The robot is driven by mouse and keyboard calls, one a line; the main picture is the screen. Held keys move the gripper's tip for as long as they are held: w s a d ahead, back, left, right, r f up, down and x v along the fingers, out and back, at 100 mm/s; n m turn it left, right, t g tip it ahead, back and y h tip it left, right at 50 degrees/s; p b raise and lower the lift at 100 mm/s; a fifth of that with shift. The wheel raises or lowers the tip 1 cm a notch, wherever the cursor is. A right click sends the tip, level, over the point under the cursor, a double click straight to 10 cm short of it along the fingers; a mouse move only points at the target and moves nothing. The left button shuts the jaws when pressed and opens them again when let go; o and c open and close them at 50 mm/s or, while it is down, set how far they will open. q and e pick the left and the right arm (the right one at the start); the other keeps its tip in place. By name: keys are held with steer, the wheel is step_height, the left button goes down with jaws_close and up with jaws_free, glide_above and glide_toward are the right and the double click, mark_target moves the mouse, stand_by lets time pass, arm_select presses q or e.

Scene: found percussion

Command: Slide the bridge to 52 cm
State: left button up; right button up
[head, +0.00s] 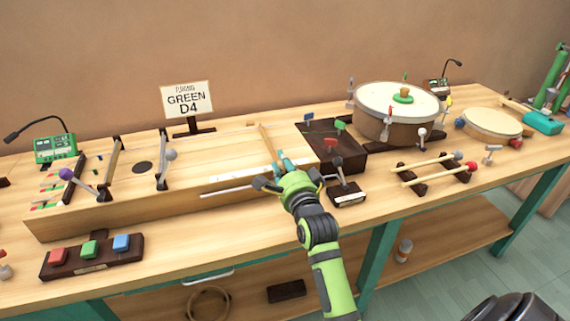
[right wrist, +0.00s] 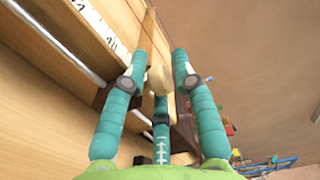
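The long wooden string box (head: 140,207) lies on the bench, with a movable-looking pale bridge bar (head: 268,140) across its right part. A white scale strip (head: 232,177) runs along its front; its numbers are too small to read in the head view. My right gripper (head: 280,160) is at the near end of the bridge. In the right wrist view, its teal fingers (right wrist: 163,65) stand apart on either side of a pale knob (right wrist: 160,80) at the bridge's end. No firm grip shows. The scale (right wrist: 98,22) shows there at upper left, only partly. My left gripper is out of view.
A sign (head: 187,99) reading "GREEN D4" stands behind the box. A dark box with colored paddles (head: 348,160) and a drum pot (head: 385,120) stand right of my gripper. A small mallet stand (head: 346,194) is close to it. Colored buttons (head: 90,249) sit front left.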

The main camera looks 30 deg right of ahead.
steer(key=shift+s+f, duration=0.1)
steer(key=shift+s, duration=0.15)
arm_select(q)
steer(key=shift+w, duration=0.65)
arm_select(e)
steer(key=v, duration=1.1)
steer(key=shift+s+a, duration=0.2)
steer(key=shift+s, duration=0.05)
